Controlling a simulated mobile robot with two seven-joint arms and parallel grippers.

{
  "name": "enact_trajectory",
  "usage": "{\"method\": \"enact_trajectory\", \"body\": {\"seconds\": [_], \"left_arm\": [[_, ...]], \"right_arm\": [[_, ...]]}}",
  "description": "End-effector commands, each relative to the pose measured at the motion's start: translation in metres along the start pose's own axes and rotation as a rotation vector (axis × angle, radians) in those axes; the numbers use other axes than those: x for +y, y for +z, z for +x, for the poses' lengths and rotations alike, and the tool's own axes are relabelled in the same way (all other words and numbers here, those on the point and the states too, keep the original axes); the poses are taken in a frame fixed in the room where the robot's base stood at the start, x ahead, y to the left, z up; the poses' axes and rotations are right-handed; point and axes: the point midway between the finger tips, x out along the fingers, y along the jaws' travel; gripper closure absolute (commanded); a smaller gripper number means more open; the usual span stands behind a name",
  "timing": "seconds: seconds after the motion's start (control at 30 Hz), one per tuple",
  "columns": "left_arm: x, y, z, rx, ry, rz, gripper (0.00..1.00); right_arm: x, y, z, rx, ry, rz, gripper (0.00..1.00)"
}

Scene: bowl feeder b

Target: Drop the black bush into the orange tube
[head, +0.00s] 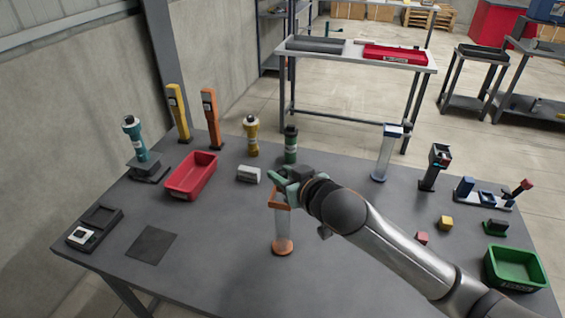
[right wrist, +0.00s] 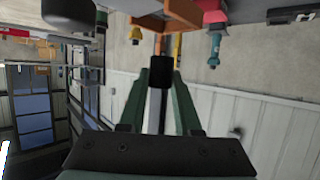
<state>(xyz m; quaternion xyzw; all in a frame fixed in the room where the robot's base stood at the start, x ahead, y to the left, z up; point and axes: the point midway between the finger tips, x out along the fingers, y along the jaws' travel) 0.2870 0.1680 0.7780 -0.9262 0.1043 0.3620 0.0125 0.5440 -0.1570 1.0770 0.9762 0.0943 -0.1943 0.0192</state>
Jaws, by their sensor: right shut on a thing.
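The orange tube (head: 283,222) is a clear upright tube with an orange square mouth and a round orange foot, standing on the grey table. My right gripper (head: 283,178) is at the height of its mouth, right over or beside it. The orange mouth (right wrist: 165,18) also shows in the right wrist view, beyond the fingertips (right wrist: 159,62). My left gripper is not in view.
A blue-topped clear tube (head: 386,152) stands at the back right. A green bin (head: 515,268) is at the right edge.

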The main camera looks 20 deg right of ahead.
Motion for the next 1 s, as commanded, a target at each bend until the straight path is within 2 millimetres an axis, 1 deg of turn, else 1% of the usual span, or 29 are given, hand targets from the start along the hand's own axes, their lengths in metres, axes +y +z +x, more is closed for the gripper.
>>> {"method": "enact_trajectory", "body": {"seconds": [0.03,0.1,0.3,0.5,0.77,0.8,1.0], "left_arm": [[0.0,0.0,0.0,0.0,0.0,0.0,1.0],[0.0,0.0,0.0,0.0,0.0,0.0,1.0],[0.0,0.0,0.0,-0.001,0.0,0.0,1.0],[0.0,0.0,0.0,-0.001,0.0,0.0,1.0],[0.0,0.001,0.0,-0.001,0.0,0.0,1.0],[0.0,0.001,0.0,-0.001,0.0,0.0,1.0],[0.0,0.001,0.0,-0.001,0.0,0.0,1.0]], "right_arm": [[0.0,0.007,0.002,-0.004,0.002,-0.001,1.0],[0.0,0.014,0.005,-0.003,0.0,0.0,1.0],[0.0,0.029,0.012,-0.001,0.0,0.0,1.0],[0.0,0.035,0.014,-0.001,0.001,-0.001,1.0],[0.0,0.036,0.014,0.0,0.0,-0.001,1.0],[0.0,0.036,0.014,-0.001,0.001,-0.001,0.65],[0.0,0.035,0.014,0.0,0.001,-0.001,0.42]]}}
